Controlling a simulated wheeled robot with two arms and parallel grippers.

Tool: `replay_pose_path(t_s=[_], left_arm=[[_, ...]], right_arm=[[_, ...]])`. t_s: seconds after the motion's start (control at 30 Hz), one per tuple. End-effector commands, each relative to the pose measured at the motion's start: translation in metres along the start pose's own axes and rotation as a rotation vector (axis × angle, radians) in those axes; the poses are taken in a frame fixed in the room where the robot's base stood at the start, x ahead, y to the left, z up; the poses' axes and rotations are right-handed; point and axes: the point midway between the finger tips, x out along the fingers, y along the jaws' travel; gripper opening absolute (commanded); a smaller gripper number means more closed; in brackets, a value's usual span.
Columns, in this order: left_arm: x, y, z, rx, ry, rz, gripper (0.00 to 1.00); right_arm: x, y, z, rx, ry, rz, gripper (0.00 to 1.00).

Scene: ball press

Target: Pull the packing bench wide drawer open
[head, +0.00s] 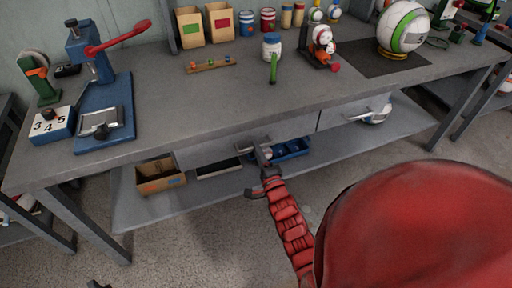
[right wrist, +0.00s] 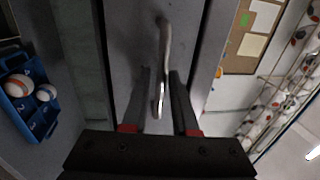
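The packing bench (head: 160,88) has a wide pale drawer front (head: 215,150) under its top, which looks flush with the bench. Its metal bar handle (head: 258,145) sticks out, and it also shows in the right wrist view (right wrist: 164,45). My right gripper (head: 264,156) is at this handle. In the right wrist view my right gripper (right wrist: 160,78) has its fingers apart on either side of the bar, with a small gap visible. A small dark shape at the bottom edge of the head view may be the tip of my left gripper (head: 97,284); its state is unclear.
A second drawer with a handle (head: 368,115) is to the right. The lower shelf (head: 220,190) holds a cardboard box (head: 158,176) and a blue crate (head: 292,149). A blue press (head: 100,100), jars and a ball (head: 403,27) stand on top. The floor before the bench is clear.

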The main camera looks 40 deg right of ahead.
Motion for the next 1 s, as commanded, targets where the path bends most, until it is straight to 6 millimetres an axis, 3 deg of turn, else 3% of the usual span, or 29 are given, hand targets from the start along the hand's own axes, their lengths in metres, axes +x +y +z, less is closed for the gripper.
replay_pose_path(t_s=[0.37,0.53,1.0], left_arm=[[-0.0002,0.0000,0.0001,0.000,0.000,0.000,0.50],[-0.0002,0.0000,0.0001,0.000,0.000,0.000,0.50],[-0.0002,0.0000,0.0001,0.000,0.000,0.000,0.50]], right_arm=[[0.0074,-0.0004,0.0004,0.001,0.000,0.000,0.27],[0.0073,-0.0004,0.0004,0.001,0.000,0.000,0.00],[0.0070,-0.0002,0.0003,0.001,0.000,0.000,0.00]])
